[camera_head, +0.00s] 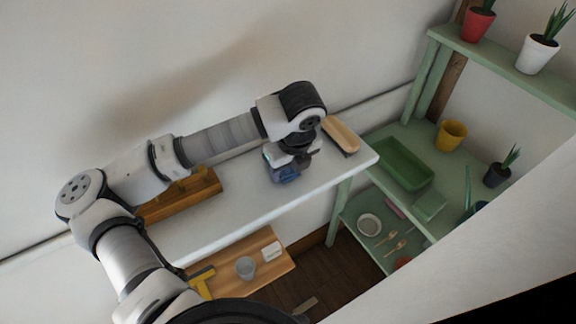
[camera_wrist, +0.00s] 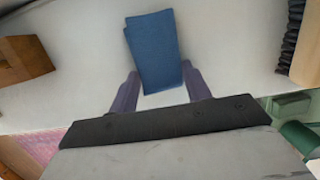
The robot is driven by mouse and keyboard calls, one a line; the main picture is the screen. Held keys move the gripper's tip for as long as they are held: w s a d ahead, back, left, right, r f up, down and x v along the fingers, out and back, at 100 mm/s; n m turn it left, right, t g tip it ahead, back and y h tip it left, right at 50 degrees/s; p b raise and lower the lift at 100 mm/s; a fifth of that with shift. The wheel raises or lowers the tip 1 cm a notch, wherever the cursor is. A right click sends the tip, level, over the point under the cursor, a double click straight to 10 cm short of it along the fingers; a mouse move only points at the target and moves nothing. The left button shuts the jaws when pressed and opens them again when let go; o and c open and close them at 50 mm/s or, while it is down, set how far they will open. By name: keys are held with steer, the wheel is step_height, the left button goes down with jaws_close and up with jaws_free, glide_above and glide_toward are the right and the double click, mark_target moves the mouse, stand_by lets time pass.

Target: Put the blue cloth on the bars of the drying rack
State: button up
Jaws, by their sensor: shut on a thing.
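The blue cloth (camera_wrist: 153,48) is a folded, flat-looking piece in the wrist view, with its near end between my gripper's two fingers. My gripper (camera_wrist: 158,80) is shut on it, over a white surface. In the head view, my gripper (camera_head: 285,172) is low over the right half of the white tabletop (camera_head: 235,205). A little blue shows at its tips there, but I cannot tell cloth from fingers. I cannot clearly pick out a drying rack with bars in either view.
A wooden block with pegs (camera_head: 180,197) lies on the tabletop at left, under my arm. A wooden-topped brush-like object (camera_head: 341,134) lies at its right end. Green shelves (camera_head: 410,145) with a green tray (camera_head: 402,163), a yellow pot (camera_head: 451,135) and plants stand at right.

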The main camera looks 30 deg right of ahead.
steer(key=o, duration=1)
steer(key=shift+o, duration=0.2)
